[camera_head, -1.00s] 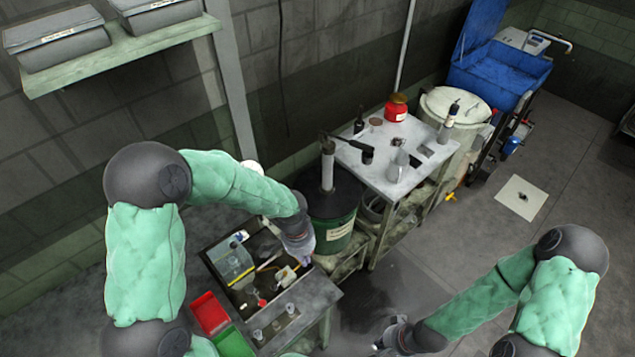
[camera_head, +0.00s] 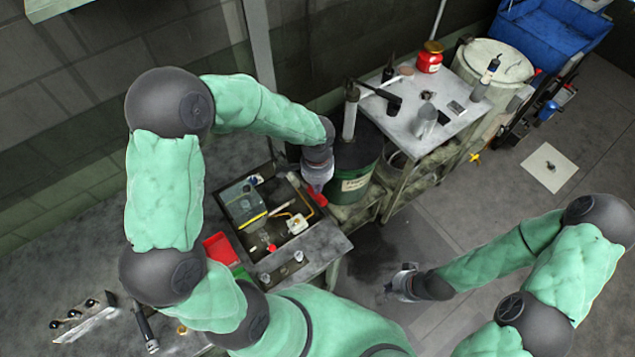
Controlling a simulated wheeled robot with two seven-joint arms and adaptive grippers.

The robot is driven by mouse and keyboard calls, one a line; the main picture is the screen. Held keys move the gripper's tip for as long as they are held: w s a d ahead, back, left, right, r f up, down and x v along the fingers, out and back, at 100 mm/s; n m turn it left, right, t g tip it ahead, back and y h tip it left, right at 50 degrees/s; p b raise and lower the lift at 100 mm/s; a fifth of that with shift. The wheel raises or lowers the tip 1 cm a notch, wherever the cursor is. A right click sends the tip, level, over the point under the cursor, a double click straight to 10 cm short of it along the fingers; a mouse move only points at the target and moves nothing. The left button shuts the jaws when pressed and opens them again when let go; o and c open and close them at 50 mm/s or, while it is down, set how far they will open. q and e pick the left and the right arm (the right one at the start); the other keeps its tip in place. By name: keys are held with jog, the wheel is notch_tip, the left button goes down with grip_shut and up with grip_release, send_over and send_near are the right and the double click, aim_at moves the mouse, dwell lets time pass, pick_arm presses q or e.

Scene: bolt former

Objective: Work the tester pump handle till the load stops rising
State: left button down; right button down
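A shallow dark tray (camera_head: 263,262) on the bench below my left arm holds a grey-green box with a yellow edge (camera_head: 245,204) and a small white block with an orange part (camera_head: 298,223). I cannot tell for sure which part is the tester pump handle. A red piece (camera_head: 317,197) shows right at the tip of my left gripper (camera_head: 319,188), at the tray's right side. The fingers are small and partly hidden, so I cannot tell whether they grip it. My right gripper (camera_head: 401,284) hangs over the floor, away from everything; its finger opening is unclear.
A dark green drum (camera_head: 356,187) with a grey upright pump stands just right of my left gripper. A light-topped cart (camera_head: 430,130) with bottles and a red can (camera_head: 429,60) is behind it. Red bin (camera_head: 220,249) lies left of the tray.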

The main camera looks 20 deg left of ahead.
pick_arm(q)
jog(key=shift+f, duration=0.2)
notch_tip(320, 180, down, 11)
jog(key=b, duration=0.9)
dwell(1.2)
notch_tip(320, 180, up, 11)
jog(key=p, duration=0.8)
dwell(0.5)
dwell(0.9)
